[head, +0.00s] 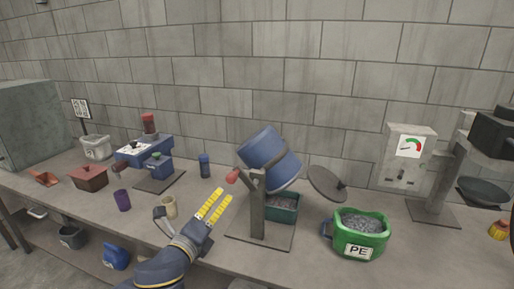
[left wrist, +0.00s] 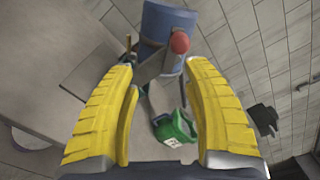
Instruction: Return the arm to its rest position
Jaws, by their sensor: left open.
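My left gripper (head: 213,208), with yellow ribbed fingers, is open and empty above the front of the bench. In the head view it is left of the blue drum (head: 268,157) on its metal stand. The drum is tilted, and a red knob (head: 233,176) shows at its left side. The left wrist view shows both fingers spread wide (left wrist: 162,110), with the red knob (left wrist: 180,42) and the blue drum (left wrist: 166,22) beyond them. Nothing is between the fingers. My right gripper is not in view.
A green PE bucket (head: 358,243) of grey granules stands right of the drum. A green bin (head: 283,208) sits under the drum. A gauge box (head: 409,150) is at the right.

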